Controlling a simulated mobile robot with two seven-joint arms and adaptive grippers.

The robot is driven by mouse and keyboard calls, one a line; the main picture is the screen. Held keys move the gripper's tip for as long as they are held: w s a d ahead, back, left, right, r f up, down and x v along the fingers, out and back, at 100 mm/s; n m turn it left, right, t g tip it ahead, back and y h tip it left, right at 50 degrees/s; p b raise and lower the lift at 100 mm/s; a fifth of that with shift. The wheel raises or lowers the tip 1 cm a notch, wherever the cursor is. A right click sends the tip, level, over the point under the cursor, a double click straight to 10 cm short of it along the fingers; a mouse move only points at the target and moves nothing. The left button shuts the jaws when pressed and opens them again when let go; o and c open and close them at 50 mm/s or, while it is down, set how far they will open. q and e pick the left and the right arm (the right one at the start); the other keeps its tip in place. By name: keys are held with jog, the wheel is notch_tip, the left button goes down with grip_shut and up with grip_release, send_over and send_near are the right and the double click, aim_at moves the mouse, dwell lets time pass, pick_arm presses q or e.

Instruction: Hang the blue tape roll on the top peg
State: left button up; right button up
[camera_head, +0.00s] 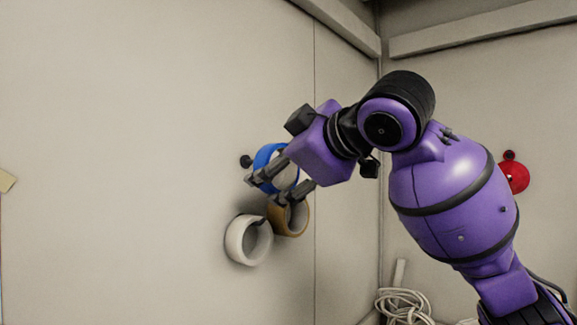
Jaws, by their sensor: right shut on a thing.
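The blue tape roll (264,156) is in my right gripper (269,188), whose fingers are shut on it close to the pale wall. The gripper's fingers hide part of the roll. A dark peg (246,161), the highest one I can see, sticks out just left of the blue roll. The peg appears beside the roll, not through its hole; the depth between them is hard to judge. My left gripper is not in view.
A tan tape roll (291,222) is on the wall just below my right gripper. A white tape roll (236,243) hangs lower left. A red round thing (516,178) is on the right wall. Coiled pale cable (403,304) hangs low right. The wall at left is mostly bare.

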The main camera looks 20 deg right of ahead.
jog(key=shift+w+a+f, duration=0.2)
jog(key=shift+w+a, duration=0.35)
jog(key=shift+w, duration=0.25)
jog(key=shift+w+a+f, duration=0.25)
jog(key=shift+w+a, duration=0.3)
jog(key=shift+w, duration=0.25)
jog(key=shift+w+a+f, duration=0.2)
jog(key=shift+w+a, duration=0.35)
jog(key=shift+w, duration=0.25)
jog(key=o, duration=1.2)
